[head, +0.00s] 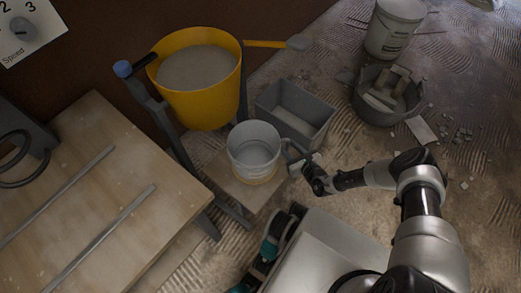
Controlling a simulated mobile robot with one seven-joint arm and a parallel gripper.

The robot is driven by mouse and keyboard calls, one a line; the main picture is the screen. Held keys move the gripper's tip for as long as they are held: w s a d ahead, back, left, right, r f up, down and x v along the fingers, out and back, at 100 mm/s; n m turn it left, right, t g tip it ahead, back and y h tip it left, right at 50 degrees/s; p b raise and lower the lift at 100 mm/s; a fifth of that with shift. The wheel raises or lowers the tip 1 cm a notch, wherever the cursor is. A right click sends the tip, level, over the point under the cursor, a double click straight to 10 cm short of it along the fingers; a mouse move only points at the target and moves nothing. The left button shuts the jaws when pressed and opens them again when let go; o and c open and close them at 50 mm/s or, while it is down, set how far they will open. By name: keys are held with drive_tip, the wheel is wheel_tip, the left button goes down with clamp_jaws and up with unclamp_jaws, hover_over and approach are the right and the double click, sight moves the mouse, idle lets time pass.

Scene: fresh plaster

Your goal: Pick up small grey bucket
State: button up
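A small light grey bucket (254,148) stands upright on a wooden board (222,175), near the middle of the head view. Its open top faces me and it looks empty inside. My gripper (296,158) is just to the right of the bucket, close to its right side. Whether the fingers touch the bucket or its handle, and whether they are open or shut, I cannot tell at this size.
A yellow mixing tub (205,105) full of grey material stands behind left. A grey rectangular tub (313,131) sits right behind the bucket. A dark rubble bucket (378,117) and a white pail (394,30) are back right. A wooden table (95,190) fills the left.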

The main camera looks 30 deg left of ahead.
drive_tip(key=shift+w+a+f, duration=0.15)
drive_tip(key=shift+a, duration=0.1)
drive_tip(key=shift+c, duration=0.4)
clamp_jaws()
